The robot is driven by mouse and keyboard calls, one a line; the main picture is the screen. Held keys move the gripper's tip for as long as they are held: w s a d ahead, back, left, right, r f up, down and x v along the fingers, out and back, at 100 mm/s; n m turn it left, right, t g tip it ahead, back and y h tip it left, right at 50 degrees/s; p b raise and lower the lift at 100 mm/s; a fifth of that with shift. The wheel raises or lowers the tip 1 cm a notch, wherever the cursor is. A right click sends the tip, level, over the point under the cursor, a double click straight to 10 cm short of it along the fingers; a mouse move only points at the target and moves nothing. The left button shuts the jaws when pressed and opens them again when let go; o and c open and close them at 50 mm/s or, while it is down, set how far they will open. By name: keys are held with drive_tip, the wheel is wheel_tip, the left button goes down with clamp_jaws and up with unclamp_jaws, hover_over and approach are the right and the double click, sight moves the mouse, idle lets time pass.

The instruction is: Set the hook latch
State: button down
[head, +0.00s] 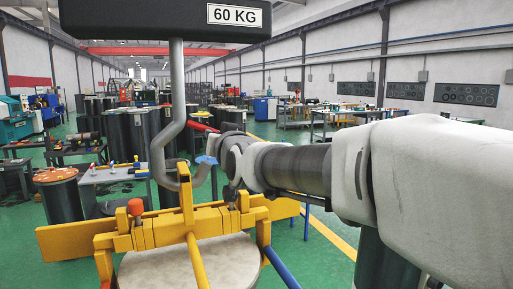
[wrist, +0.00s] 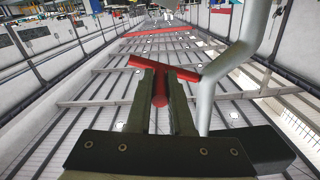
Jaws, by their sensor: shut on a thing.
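A grey hook (head: 160,140) hangs from a black box (head: 160,18) marked 60 KG. Its bend dips just above the yellow lifting frame (head: 130,238); I cannot tell whether they touch. A small blue piece (head: 206,160) sits at the hook's tip; whether it is the latch is unclear. My gripper (head: 226,128) is right of the hook's shank. In the wrist view my gripper (wrist: 162,74) is shut on the stem of a red T-shaped handle (wrist: 141,62). The hook's shank (wrist: 228,60) passes close on the right there. The handle also shows as a red bar (head: 203,128) in the head view.
The yellow frame carries an orange knob (head: 136,207) and blue bars (head: 281,268), above a pale round lid (head: 205,268). A drum with an orange top (head: 57,176) stands left. Dark cylinders and tables fill the back; green floor shows between them.

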drive_tip(key=shift+s+a+f+m+b, duration=0.2)
drive_tip(key=shift+a+f+m+b, duration=0.45)
drive_tip(key=shift+m, duration=0.65)
drive_tip(key=shift+s+a+f+m+b, duration=0.2)
drive_tip(key=shift+f+m+b, duration=0.1)
drive_tip(key=shift+m+b, duration=0.85)
drive_tip(key=shift+s+a+f+m+b, duration=0.2)
drive_tip(key=shift+a+f+m+b, duration=0.35)
drive_tip(key=shift+m, duration=0.9)
drive_tip(key=shift+d, duration=0.1)
drive_tip(key=c, duration=0.8)
unclamp_jaws()
drive_tip(key=shift+s+d, duration=0.1)
